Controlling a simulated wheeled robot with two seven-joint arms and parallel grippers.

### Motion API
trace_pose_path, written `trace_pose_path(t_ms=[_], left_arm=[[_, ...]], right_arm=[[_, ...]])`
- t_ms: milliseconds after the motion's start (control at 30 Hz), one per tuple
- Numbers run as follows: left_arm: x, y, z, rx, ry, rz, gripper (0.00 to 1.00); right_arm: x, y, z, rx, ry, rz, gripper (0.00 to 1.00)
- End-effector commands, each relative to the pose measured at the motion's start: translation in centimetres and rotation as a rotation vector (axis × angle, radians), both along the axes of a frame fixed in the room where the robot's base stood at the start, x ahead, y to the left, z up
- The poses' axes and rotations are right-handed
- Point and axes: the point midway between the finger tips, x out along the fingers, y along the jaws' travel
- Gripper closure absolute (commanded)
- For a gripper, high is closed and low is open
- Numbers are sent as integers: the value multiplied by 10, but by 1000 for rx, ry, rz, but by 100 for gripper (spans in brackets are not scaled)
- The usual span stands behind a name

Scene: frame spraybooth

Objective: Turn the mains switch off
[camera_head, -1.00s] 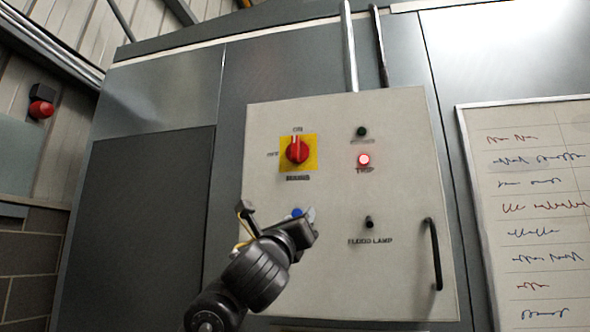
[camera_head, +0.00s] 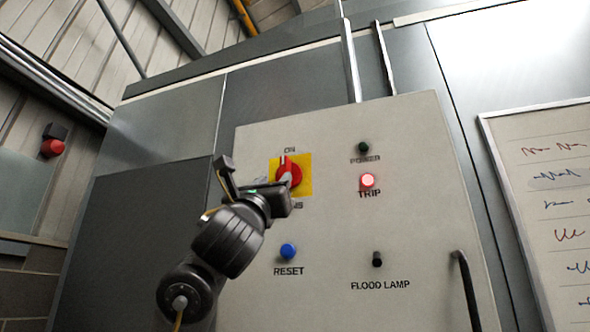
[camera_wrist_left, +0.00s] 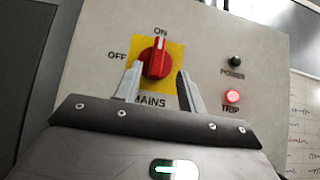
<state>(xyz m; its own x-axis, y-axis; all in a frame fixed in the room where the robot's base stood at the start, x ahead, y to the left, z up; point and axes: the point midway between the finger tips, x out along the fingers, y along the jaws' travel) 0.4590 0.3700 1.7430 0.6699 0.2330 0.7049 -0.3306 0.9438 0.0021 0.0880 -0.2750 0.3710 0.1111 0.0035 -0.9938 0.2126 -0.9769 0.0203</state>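The red mains switch (camera_head: 289,174) sits on a yellow plate (camera_head: 305,177) on the pale control panel. Its white mark points up at ON; the OFF label (camera_wrist_left: 117,56) is to the left. My left gripper (camera_wrist_left: 160,86) is open, with one finger on each side of the knob's lower part in the left wrist view. In the head view the left gripper (camera_head: 258,180) partly covers the plate's lower left and the OFF and MAINS labels. I cannot tell whether the fingers touch the knob. My right gripper is not in view.
The panel (camera_head: 330,250) also carries a dark POWER lamp (camera_head: 364,147), a lit red TRIP lamp (camera_head: 367,181), a blue RESET button (camera_head: 288,251), a black FLOOD LAMP switch (camera_head: 377,259) and a door handle (camera_head: 466,290). A whiteboard (camera_head: 550,190) stands right. A red button (camera_head: 52,148) is far left.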

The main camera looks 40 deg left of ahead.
Motion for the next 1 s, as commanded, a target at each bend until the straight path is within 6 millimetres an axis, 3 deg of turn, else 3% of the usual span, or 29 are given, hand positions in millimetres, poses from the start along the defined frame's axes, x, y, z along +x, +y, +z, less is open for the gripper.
trace_pose_path(t_ms=[200,300,633,1000], left_arm=[[10,3,13,-2,3,-1,60],[21,8,27,-2,2,1,60],[61,21,67,-3,2,-1,60],[73,25,76,0,0,-1,60]], right_arm=[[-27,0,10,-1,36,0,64],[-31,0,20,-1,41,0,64],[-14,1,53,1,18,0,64],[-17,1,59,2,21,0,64]])
